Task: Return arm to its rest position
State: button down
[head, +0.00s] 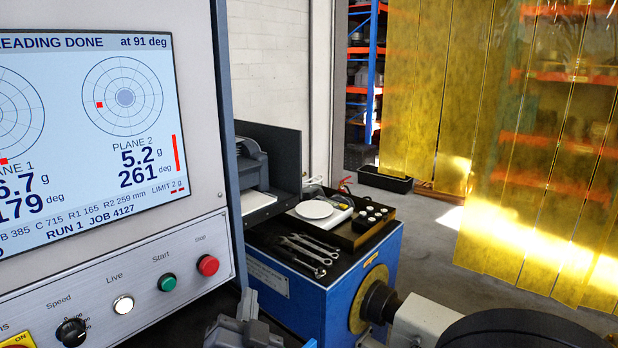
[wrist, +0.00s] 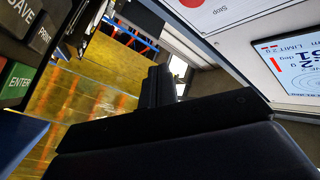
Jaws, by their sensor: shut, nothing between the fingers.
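My gripper (wrist: 158,84) shows in the wrist view as dark fingers, shut with nothing between them. In the head view, dark grey parts of my gripper (head: 248,304) show at the bottom edge, just below and right of the control panel (head: 165,265). The gripper appears apart from the panel's red stop button (head: 207,265), which also shows at the top of the wrist view (wrist: 191,3). The screen (head: 85,110) reads "READING DONE", with plane 2 at 5.2 g and 261 deg.
A blue machine (head: 345,285) carries wrenches (head: 308,250), a scale with a round white pan (head: 314,210) and a tray of small weights (head: 372,215). Yellow strip curtains (head: 535,150) hang at the right. Large keys (wrist: 18,82) show in the wrist view.

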jog(key=shift+s, duration=0.1)
dwell(0.3)
jog(key=w+a+p, duration=0.2)
jog(key=w+a, duration=0.2)
jog(key=shift+a+r, duration=0.25)
jog(key=shift+r, duration=0.05)
dwell(0.6)
